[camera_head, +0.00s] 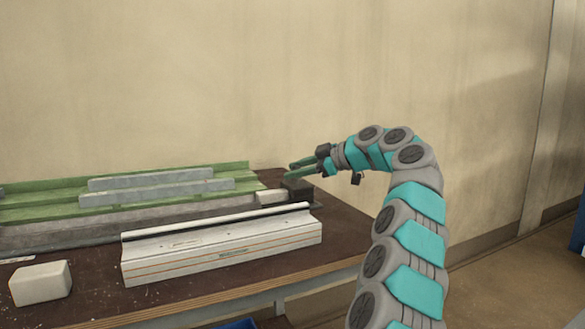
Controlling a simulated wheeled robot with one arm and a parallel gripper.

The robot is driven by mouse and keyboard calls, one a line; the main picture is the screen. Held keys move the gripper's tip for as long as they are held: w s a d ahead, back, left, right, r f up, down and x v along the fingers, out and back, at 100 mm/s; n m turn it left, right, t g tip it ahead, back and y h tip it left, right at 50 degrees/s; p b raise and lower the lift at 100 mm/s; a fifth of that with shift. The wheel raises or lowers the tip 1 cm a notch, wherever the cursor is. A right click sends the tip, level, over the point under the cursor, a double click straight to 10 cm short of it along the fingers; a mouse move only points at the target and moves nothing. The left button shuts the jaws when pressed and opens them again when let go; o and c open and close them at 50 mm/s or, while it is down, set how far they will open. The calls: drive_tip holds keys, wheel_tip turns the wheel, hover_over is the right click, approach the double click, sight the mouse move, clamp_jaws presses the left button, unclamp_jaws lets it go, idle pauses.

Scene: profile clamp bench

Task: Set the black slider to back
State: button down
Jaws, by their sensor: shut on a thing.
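The black slider (297,187) is a small dark block at the right end of the green and grey clamp bench (60,207), beside a short pale bar (270,197). My gripper (289,172) reaches in from the right with its green fingers pointing left, right at the top of the slider. It is shut on the slider. The exact contact between the fingers and the slider is small and partly hidden.
Two grey bars (150,181) lie on the green part of the bench. A long white profile with a black strip (222,250) lies in front, and a white block (40,283) sits at the front left. The brown table (345,232) is bare at the right, and a wall stands behind.

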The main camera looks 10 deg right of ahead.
drive_tip(key=shift+w+d, duration=0.1)
drive_tip(key=shift+d, duration=0.15)
drive_tip(key=c, duration=0.7)
unclamp_jaws()
drive_tip(key=shift+d, duration=0.1)
drive_tip(key=shift+o, duration=0.9)
drive_tip(key=v, duration=0.7)
drive_tip(key=shift+s+d, duration=0.2)
drive_tip(key=shift+s, duration=0.1)
drive_tip(key=shift+r, duration=0.1)
